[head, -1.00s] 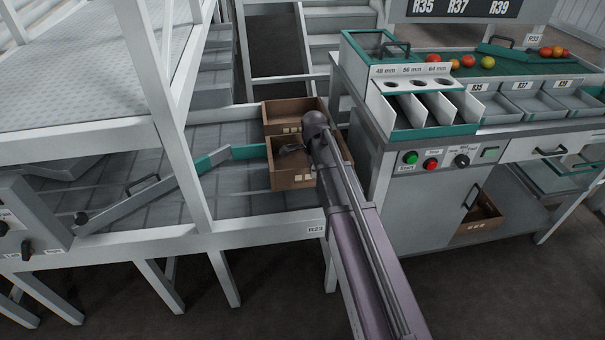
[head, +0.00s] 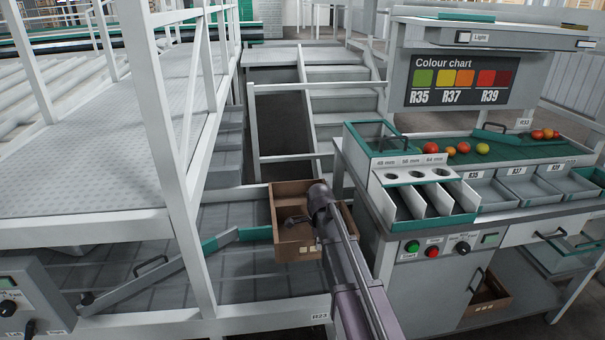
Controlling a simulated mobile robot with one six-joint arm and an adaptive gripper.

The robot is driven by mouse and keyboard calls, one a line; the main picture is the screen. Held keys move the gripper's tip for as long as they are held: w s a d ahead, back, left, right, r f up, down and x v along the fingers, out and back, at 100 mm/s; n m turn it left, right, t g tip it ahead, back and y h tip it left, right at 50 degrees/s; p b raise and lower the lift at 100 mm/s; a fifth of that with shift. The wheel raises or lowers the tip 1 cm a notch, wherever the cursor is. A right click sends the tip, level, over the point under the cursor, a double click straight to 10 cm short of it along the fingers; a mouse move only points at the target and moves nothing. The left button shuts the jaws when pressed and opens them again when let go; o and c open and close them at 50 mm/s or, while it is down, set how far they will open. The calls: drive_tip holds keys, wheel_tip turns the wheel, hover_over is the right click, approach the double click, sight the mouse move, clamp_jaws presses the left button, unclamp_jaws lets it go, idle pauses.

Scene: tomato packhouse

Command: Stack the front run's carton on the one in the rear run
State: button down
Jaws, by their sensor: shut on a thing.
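A brown open-topped carton (head: 296,251), with small pale labels on its front wall, is at the right end of the grey roller bed. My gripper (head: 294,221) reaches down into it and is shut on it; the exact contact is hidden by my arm. The carton appears slightly raised, though any gap under it is hard to see. Brown carton walls (head: 289,189) show directly behind. The two outlines overlap, so I cannot tell clearly where the rear carton begins. My arm covers the right side.
A grey diverter bar with a teal end (head: 255,234) lies left of the carton. A white post (head: 168,130) stands further left. The grading bench (head: 405,262) with sizing chutes is close on the right. Another carton (head: 488,296) sits on its lower shelf. Steps rise behind.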

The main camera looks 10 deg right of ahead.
wheel_tip(320, 180, up, 33)
drive_tip(key=p, duration=3.1)
drive_tip(key=shift+f, duration=0.2)
drive_tip(key=shift+w, duration=0.1)
